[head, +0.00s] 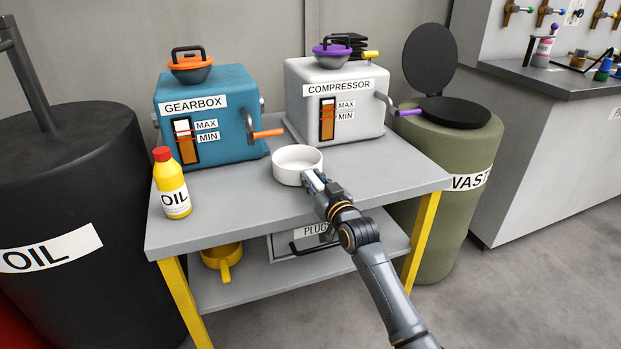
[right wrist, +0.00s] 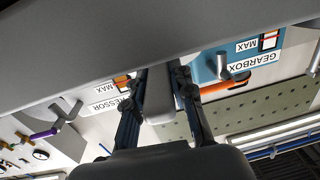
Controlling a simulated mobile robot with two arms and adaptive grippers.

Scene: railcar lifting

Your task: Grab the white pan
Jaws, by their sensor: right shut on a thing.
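The white pan (head: 297,163) is a round, shallow, open vessel near the front middle of the grey table (head: 230,215), in front of the two machines. My right gripper (head: 316,182) is at the pan's near right side, shut on its handle, which the fingers mostly hide. In the right wrist view, a pale part of the pan (right wrist: 157,97) shows between the two fingers (right wrist: 160,110). The pan looks upright; I cannot tell whether it touches the tabletop. My left gripper is not in view.
A blue gearbox (head: 225,125) and a white compressor (head: 360,108) stand behind the pan. A yellow oil bottle (head: 172,187) stands at the table's left. A black oil drum (head: 70,190) and a green waste bin (head: 455,150) flank the table. A yellow pan (head: 222,258) sits below.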

